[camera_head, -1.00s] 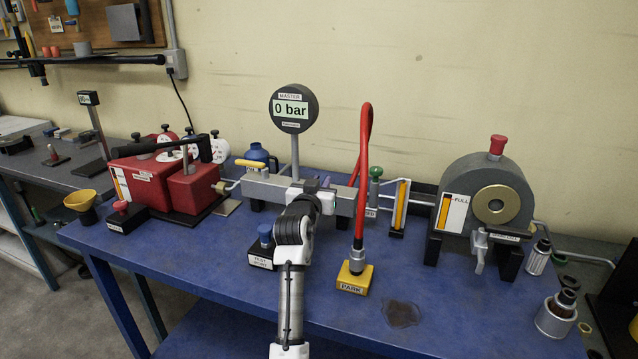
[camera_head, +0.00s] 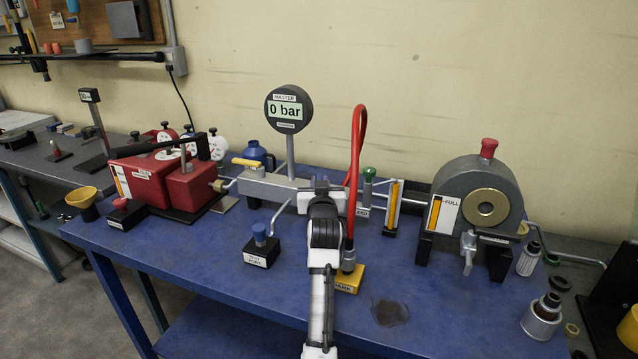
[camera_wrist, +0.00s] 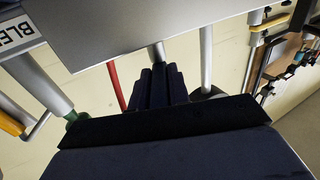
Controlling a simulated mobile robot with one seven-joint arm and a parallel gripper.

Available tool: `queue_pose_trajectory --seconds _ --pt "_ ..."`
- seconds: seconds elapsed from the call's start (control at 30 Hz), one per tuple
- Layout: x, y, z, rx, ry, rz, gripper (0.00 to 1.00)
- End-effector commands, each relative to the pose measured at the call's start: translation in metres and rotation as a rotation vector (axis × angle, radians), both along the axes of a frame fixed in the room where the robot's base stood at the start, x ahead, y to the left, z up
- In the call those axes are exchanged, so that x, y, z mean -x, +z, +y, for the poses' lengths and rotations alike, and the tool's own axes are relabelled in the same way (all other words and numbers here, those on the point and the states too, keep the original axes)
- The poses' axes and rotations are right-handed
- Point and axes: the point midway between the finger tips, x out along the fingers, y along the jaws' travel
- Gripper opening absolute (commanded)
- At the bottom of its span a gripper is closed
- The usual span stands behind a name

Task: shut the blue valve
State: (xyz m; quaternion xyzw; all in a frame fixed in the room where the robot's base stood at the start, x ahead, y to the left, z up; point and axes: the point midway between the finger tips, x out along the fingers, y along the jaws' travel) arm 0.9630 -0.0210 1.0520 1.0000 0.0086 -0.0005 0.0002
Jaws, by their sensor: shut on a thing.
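A grey manifold bar (camera_head: 275,188) runs along the bench behind my arm. My gripper (camera_head: 322,188) is at the bar's right part, just left of the red hose, and hides most of what it holds. A small dark blue piece (camera_head: 321,182) shows at its tip; I take it for the blue valve's handle. In the wrist view my gripper (camera_wrist: 160,88) is shut, with dark fingers close together beneath the bar (camera_wrist: 150,25). The valve's exact angle is hidden. The master gauge (camera_head: 290,109) above the bar reads 0 bar.
A yellow-handled valve (camera_head: 246,162) is on the bar's left. The red hose (camera_head: 356,150) stands in the yellow park block (camera_head: 350,279), right of my arm. A green knob (camera_head: 369,174) is at the bar's right end. The test port block (camera_head: 261,252) stands left of my arm.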

Motion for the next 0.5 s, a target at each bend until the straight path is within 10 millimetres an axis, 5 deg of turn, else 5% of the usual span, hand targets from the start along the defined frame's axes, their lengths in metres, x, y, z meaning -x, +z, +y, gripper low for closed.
queue_pose_trajectory --seconds 0.17,0.2,0.33,0.5 --pt "0.0001 0.0008 0.0001 0.0 -0.001 -0.003 0.0" --pt "0.0001 0.0007 0.0001 0.0 -0.001 -0.003 0.23" --pt "0.0001 0.0006 0.0002 0.0 -0.001 -0.003 0.4" --pt "0.0001 0.0004 0.0003 0.0 -0.001 -0.002 0.4"
